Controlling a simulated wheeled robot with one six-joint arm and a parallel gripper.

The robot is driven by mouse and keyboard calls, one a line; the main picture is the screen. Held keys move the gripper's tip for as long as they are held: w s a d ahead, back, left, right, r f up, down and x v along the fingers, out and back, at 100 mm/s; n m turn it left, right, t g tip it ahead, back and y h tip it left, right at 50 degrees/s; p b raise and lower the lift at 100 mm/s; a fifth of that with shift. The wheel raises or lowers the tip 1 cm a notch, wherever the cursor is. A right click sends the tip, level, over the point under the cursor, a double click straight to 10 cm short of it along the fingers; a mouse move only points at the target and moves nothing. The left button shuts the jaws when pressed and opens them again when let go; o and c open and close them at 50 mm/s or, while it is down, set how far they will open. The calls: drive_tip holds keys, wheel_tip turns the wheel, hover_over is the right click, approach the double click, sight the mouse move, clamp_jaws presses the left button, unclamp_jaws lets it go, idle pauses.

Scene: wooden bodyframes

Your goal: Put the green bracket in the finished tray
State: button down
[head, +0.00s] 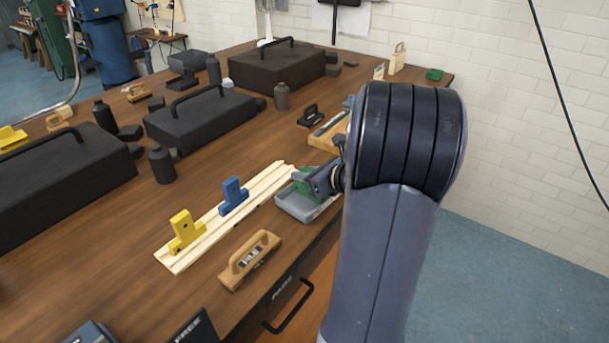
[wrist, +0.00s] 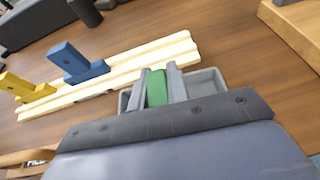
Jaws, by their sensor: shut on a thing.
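The green bracket (wrist: 156,88) is between the two fingers of my gripper (wrist: 160,84) in the wrist view. My gripper is shut on it. In the head view the bracket (head: 305,186) shows as a green patch at my gripper (head: 312,184), partly hidden by the gripper. A grey tray (head: 303,208) lies on the table under my gripper, and its rim also shows in the wrist view (wrist: 208,76) on both sides of the fingers. The bracket is over or inside this tray; I cannot tell whether it touches the bottom.
A pale wooden rail (head: 205,228) beside the tray bears a yellow bracket (head: 184,232) and a blue bracket (head: 233,196). A wooden block with a handle (head: 250,260) lies near the front edge. Black toolboxes (head: 203,120) and dark bottles (head: 162,165) stand farther back.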

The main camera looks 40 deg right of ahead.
drive_tip(key=shift+f, duration=0.2)
drive_tip(key=c, duration=1.4)
unclamp_jaws()
drive_tip(key=shift+o, duration=0.2)
drive_tip(key=shift+r, duration=0.15)
drive_tip(key=shift+s+r, duration=0.1)
drive_tip(key=shift+r, duration=0.1)
drive_tip(key=v, duration=1.1)
drive_tip(key=shift+s, duration=0.4)
